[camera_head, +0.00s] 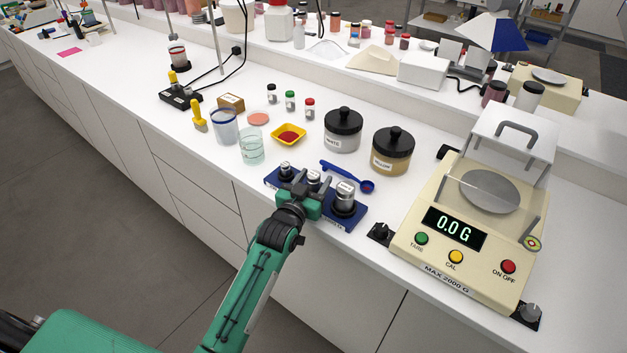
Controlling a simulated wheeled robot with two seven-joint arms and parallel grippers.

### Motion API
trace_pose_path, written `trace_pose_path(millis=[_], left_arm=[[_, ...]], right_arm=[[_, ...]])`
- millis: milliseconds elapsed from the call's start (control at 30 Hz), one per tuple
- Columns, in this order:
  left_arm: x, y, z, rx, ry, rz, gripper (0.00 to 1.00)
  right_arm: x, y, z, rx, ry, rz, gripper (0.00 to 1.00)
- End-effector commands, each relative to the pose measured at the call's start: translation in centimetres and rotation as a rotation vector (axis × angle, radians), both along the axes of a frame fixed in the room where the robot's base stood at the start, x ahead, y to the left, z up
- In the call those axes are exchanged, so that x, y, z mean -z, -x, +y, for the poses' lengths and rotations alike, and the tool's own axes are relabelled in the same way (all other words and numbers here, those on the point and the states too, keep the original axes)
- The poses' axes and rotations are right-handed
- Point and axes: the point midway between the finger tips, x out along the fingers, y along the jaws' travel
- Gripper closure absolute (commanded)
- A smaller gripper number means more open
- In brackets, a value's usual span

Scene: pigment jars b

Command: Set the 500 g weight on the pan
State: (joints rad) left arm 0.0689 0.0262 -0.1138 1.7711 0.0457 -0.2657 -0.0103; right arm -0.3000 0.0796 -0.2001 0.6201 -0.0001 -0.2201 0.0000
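A dark blue weight block (356,218) sits near the counter's front edge and holds metal weights with white labels too small to read. The largest weight (345,200) stands at its right end, a small one (285,169) at its left, and a middle one (314,177) between them. My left gripper (313,184) is low over the block, its fingers around the middle weight. I cannot tell whether they grip it. The cream scale at right has a round, empty metal pan (489,192); its display (455,228) reads 0.0 G. My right gripper is out of view.
A clear draft shield with a grey handle (517,131) stands over the back of the pan. A blue scoop (345,176) lies behind the block. White (343,130) and yellow (392,150) pigment jars stand behind it. A glass beaker (251,146) is to the left.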

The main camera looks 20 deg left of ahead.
Motion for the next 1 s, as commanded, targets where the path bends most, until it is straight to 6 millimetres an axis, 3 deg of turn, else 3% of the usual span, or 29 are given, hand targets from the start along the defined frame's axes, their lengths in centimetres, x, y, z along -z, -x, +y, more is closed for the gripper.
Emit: trace_pose_path(millis=[333,700,1000], left_arm=[[0.4,0.3,0.0,0.000,0.001,0.000,0.47],[-0.3,7.4,0.1,0.000,0.000,0.001,0.47],[-0.4,12.3,0.7,0.000,0.000,0.001,0.47]], right_arm=[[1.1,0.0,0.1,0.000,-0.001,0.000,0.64],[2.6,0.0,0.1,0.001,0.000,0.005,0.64],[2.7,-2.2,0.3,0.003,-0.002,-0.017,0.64]])
